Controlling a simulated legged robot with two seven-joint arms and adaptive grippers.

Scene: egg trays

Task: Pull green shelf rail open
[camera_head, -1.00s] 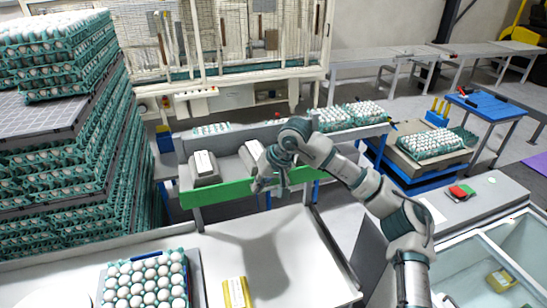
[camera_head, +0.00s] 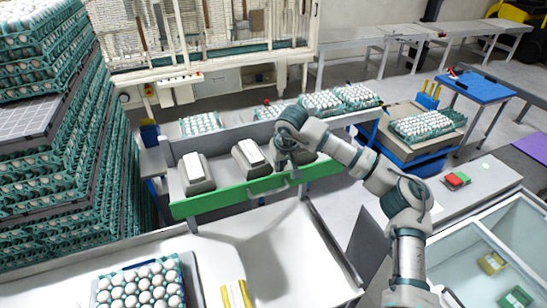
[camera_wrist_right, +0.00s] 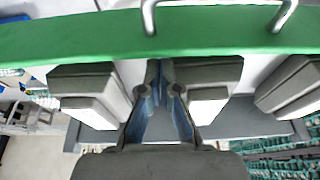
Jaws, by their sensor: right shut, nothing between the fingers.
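The green shelf rail (camera_head: 225,199) runs along the front of a grey shelf in the middle of the head view. It crosses the top of the right wrist view (camera_wrist_right: 80,38), with a metal handle (camera_wrist_right: 215,28) on it. The handle also shows in the head view (camera_head: 268,191). My right gripper (camera_head: 284,168) points down above the shelf side of the rail, right of the middle grey box. In the wrist view its fingertips (camera_wrist_right: 160,68) are together and empty, below the rail and apart from the handle. My left gripper is not in view.
Grey boxes with white tops (camera_head: 193,168) sit on the shelf behind the rail, close to the right gripper. A pale table (camera_head: 255,250) in front is mostly clear, with an egg tray (camera_head: 187,277). Tall egg stacks (camera_head: 65,190) stand at the left.

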